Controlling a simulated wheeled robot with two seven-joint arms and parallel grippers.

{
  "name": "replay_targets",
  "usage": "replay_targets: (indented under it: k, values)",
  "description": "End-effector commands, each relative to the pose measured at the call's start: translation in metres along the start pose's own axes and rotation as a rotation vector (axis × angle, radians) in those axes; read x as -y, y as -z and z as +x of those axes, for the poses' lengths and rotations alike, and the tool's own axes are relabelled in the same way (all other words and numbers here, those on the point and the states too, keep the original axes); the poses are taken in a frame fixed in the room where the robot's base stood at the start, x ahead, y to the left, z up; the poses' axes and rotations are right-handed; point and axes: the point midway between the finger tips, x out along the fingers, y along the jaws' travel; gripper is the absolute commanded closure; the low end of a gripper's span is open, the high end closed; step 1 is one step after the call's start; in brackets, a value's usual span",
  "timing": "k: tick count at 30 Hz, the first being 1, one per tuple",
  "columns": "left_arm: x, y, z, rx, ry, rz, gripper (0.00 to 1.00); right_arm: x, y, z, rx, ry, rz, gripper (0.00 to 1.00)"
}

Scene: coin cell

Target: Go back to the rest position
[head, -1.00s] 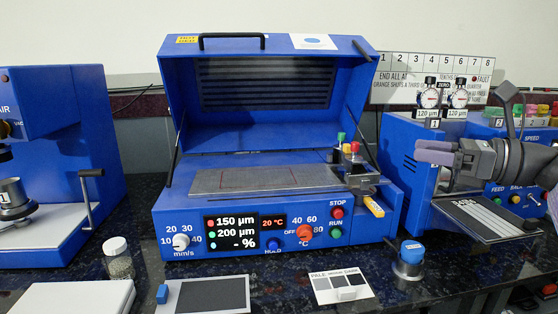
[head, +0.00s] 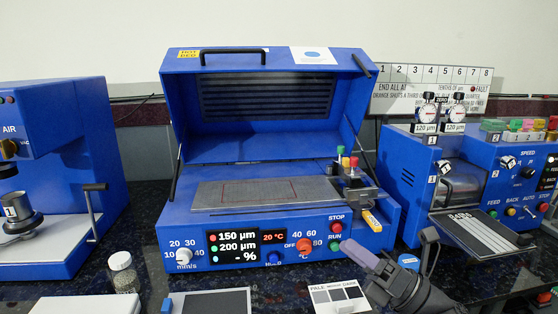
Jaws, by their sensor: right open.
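My right gripper (head: 358,254) shows at the lower right of centre in the head view, in front of the blue coating machine (head: 300,225). Its grey-purple fingers point up and to the left, towards the green RUN button (head: 335,246), but I cannot tell whether they touch anything. It is open and nothing shows between the fingers. My left gripper is not in view.
The coating machine's lid (head: 262,60) stands open over its bed (head: 265,192). A roller machine (head: 470,185) with gauges stands at the right, a blue press (head: 65,170) at the left. A jar (head: 122,272) and a dark pad (head: 215,303) lie in front on the dark counter.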

Motion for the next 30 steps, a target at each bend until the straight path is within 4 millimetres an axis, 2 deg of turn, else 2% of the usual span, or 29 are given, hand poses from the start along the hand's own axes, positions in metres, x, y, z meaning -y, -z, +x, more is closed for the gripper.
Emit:
replay_targets:
  k: [3, 6, 9, 11, 12, 13, 17, 20, 22, 26, 30]
  values:
    - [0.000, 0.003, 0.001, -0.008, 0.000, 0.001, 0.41, 0.021, -0.048, -0.009, 0.311, 0.079, 0.316, 0.32]
    - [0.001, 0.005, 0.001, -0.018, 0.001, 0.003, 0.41, 0.050, -0.081, -0.030, 0.609, 0.127, 0.657, 0.32]
    - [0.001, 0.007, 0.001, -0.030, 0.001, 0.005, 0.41, 0.086, -0.096, -0.062, 0.922, 0.156, 1.041, 0.32]
    - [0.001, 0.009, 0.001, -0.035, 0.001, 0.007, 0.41, 0.110, -0.093, -0.082, 1.116, 0.167, 1.289, 0.32]
    - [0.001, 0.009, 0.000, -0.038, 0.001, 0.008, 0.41, 0.124, -0.085, -0.096, 1.248, 0.174, 1.459, 0.32]
    - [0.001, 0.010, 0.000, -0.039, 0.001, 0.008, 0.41, 0.135, -0.073, -0.106, 1.305, 0.200, 1.521, 0.32]
    - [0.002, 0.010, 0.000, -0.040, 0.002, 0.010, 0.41, 0.170, -0.010, -0.151, 1.391, 0.368, 1.554, 0.32]
    - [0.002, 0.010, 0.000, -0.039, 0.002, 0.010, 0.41, 0.189, 0.044, -0.190, 1.467, 0.507, 1.585, 0.32]
    - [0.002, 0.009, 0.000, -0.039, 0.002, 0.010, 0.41, 0.198, 0.087, -0.221, 1.524, 0.617, 1.607, 0.32]
    - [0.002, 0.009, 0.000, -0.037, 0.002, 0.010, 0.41, 0.198, 0.177, -0.287, 1.634, 0.852, 1.636, 0.32]
    - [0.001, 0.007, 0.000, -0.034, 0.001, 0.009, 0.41, 0.172, 0.275, -0.360, 1.743, 1.124, 1.648, 0.32]
